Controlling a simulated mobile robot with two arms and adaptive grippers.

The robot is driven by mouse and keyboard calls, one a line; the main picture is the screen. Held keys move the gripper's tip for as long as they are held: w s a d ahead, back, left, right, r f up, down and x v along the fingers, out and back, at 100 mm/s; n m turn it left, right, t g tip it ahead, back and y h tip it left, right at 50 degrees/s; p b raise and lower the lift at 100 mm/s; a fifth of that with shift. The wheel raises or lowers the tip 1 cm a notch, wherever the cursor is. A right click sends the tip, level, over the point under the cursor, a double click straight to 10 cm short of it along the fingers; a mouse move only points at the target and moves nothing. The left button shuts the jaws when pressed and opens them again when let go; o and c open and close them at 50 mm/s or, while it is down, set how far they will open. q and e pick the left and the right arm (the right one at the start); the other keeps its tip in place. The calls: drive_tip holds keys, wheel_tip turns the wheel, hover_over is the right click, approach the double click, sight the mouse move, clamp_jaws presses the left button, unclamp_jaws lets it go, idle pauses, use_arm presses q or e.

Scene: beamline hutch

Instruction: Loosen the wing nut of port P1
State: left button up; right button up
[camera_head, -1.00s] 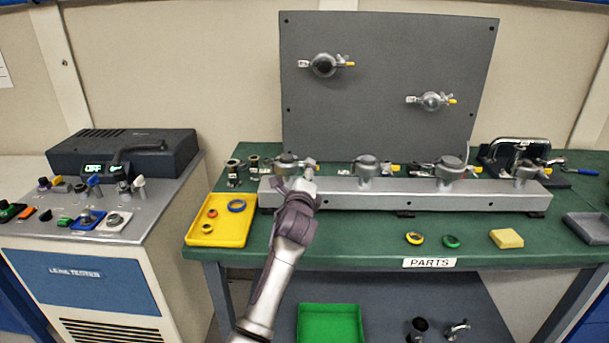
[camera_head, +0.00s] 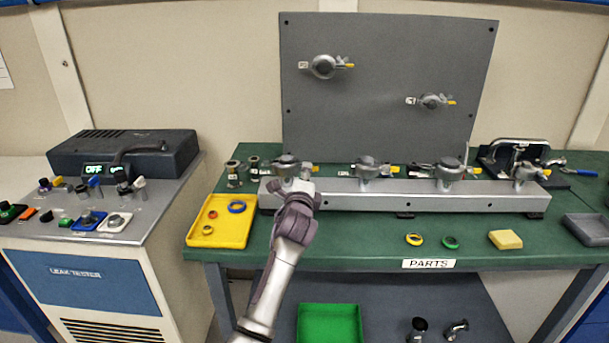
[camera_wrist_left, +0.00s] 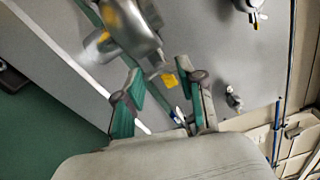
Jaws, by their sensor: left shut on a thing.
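The leftmost port (camera_head: 285,161) on the silver manifold (camera_head: 350,203) carries a metal clamp, also in the left wrist view (camera_wrist_left: 132,35). Its label cannot be read. My left gripper (camera_head: 305,176) is at the right side of this port, its fingers mostly hidden by the wrist in the head view. In the left wrist view its green-padded fingers (camera_wrist_left: 158,72) are on either side of the clamp's wing nut, which has a yellow tip (camera_wrist_left: 168,79). The gripper is shut on that wing nut, though the contact is partly hidden. My right gripper is in neither view.
More clamped ports (camera_head: 449,169) stand along the manifold to the right. A grey panel (camera_head: 390,60) with two clamped ports rises behind. A yellow tray (camera_head: 222,236) with rings is left of my wrist.

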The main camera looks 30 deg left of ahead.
use_arm(q)
drive_tip(key=shift+n, duration=0.9)
drive_tip(key=o, duration=1.2)
drive_tip(key=shift+c, duration=0.2)
drive_tip(key=v, duration=1.2)
